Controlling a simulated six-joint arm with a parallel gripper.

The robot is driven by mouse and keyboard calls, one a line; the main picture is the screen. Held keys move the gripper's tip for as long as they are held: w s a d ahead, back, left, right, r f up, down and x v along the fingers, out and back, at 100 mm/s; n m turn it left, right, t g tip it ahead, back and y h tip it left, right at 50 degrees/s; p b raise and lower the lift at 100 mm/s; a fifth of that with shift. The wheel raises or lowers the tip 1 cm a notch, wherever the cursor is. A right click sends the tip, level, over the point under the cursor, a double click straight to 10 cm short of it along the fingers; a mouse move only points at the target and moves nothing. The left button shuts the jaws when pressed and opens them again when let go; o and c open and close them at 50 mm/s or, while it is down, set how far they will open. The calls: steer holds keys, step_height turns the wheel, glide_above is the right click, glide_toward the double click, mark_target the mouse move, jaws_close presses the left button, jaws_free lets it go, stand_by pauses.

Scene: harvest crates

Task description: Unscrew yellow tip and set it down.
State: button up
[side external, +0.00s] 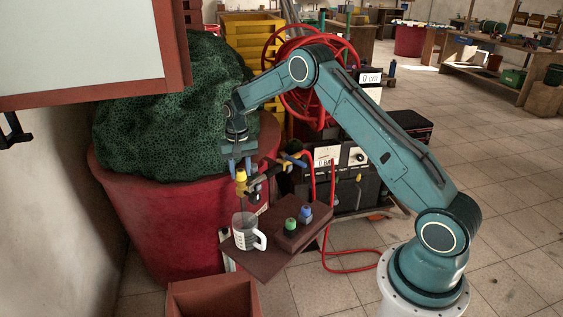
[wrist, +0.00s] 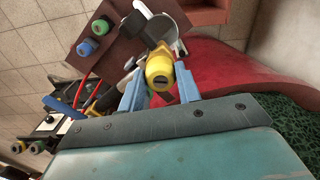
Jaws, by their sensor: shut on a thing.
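The yellow tip (side external: 241,175) hangs below my gripper (side external: 239,164), in front of the red tub. In the wrist view the yellow tip (wrist: 159,72) sits between the two blue fingers of my gripper (wrist: 160,84), which are shut on it. A brass-coloured clamp (side external: 257,184) is close beside the tip. Whether the tip is still threaded onto something cannot be told. A green tip (side external: 291,225) and a blue tip (side external: 306,212) stand on a brown block (side external: 312,232) to the lower right.
A clear measuring jug (side external: 244,236) with a white handle stands on a brown shelf (side external: 262,262) below the gripper. The red tub (side external: 165,225) with a green netted heap (side external: 165,115) is behind. Red hoses and a black apparatus (side external: 345,185) are to the right.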

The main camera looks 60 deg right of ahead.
steer(key=shift+n, duration=0.3)
steer(key=shift+n, duration=0.6)
steer(key=shift+r+n, duration=0.1)
steer(key=shift+n, duration=0.8)
steer(key=shift+n, duration=0.9)
